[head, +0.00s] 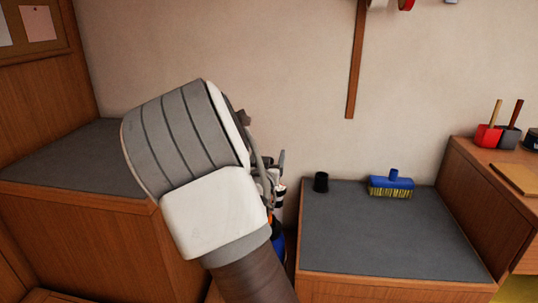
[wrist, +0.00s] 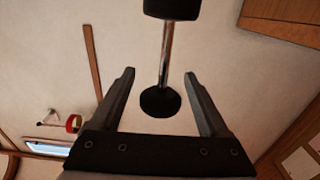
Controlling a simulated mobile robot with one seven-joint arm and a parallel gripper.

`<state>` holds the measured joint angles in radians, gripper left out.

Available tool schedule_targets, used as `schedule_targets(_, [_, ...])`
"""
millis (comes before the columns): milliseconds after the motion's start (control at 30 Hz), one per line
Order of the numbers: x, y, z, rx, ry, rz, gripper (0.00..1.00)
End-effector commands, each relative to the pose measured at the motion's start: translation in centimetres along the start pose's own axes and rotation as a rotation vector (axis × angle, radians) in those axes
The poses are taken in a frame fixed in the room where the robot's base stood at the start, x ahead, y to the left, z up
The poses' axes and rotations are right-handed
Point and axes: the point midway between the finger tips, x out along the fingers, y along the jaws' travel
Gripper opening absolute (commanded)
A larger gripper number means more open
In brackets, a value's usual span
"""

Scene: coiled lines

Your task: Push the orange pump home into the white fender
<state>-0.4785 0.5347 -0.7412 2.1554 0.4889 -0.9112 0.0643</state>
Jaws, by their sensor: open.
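My gripper (wrist: 160,85) is open, its two dark fingers spread wide in the wrist view. A chrome rod (wrist: 166,52) shows between and beyond the fingers. It has a round black end (wrist: 160,102) and a black block (wrist: 172,8) at the top edge; I cannot tell whether it is part of the pump. No finger visibly touches it. In the head view my arm covers most of this place. Only a sliver of orange (head: 270,218), perhaps the pump, shows beside my arm, above a blue piece (head: 279,242). I cannot make out the white fender.
A grey-topped bench (head: 385,235) at right holds a black cup (head: 321,182) and a blue brush (head: 391,183). Red and dark scoops (head: 488,136) stand on a wooden cabinet at far right. Another grey-topped bench (head: 70,160) at left looks clear. The wall is behind.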

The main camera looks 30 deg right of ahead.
Motion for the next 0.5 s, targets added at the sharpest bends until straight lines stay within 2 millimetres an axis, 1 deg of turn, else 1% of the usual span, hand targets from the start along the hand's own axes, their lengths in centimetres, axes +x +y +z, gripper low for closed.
schedule_targets(433, [-0.11, -0.01, 0.01, 0.0, 0.0, 0.0, 0.79])
schedule_targets(467, [-0.1, -0.01, 0.01, 0.0, 0.0, 0.0, 0.77])
schedule_targets(500, [-0.1, -0.01, 0.01, 0.0, 0.0, 0.0, 0.69])
